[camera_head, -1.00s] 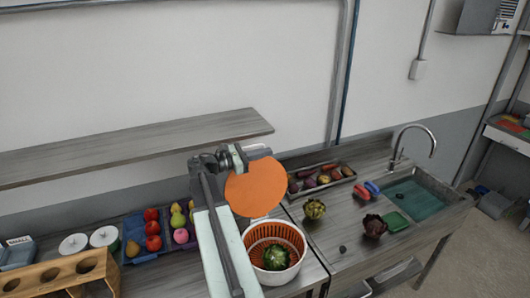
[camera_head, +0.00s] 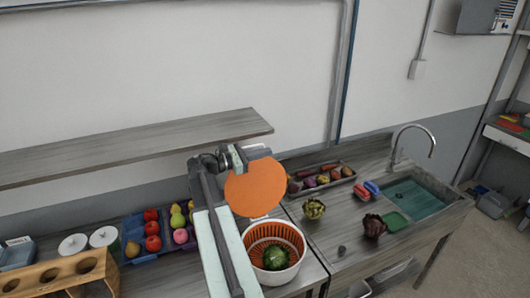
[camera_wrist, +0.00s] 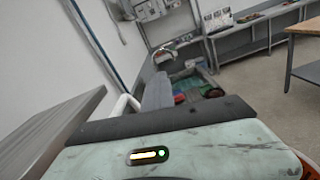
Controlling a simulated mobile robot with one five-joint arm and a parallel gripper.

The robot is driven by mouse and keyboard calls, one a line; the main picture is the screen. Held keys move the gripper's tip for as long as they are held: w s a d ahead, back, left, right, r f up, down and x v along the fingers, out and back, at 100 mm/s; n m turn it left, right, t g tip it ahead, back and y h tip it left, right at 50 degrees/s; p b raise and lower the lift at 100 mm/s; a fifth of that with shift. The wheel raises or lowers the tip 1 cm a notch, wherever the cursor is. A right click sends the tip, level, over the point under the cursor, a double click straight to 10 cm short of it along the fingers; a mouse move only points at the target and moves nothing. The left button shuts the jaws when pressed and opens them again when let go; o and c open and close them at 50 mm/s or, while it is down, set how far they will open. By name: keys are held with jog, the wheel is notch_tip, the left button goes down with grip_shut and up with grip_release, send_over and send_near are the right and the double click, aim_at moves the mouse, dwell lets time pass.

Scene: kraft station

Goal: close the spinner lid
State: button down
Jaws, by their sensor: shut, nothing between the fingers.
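The salad spinner is a white bowl (camera_head: 296,268) with an orange basket (camera_head: 262,232) inside, and a green vegetable (camera_head: 276,257) lies in the basket. Its round orange lid (camera_head: 256,190) stands raised, nearly upright, at the back of the bowl, so the spinner is open. My gripper (camera_head: 262,152) is shut and empty, at the top edge of the lid and partly behind it. I cannot tell whether it touches the lid. In the wrist view, an orange sliver, likely the lid (camera_wrist: 308,166), shows at the lower right corner.
A wall shelf (camera_head: 120,148) runs behind my arm at the left. A blue tray of fruit (camera_head: 133,244) and a wooden rack (camera_head: 58,277) stand left. To the right are a vegetable tray (camera_head: 318,188), two loose vegetables, and a sink (camera_head: 415,198).

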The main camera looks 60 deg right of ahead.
jog(key=c, duration=1.5)
grip_release()
jog(key=v, duration=0.7)
jog(key=shift+w+a, duration=0.25)
jog(key=shift+a, duration=0.05)
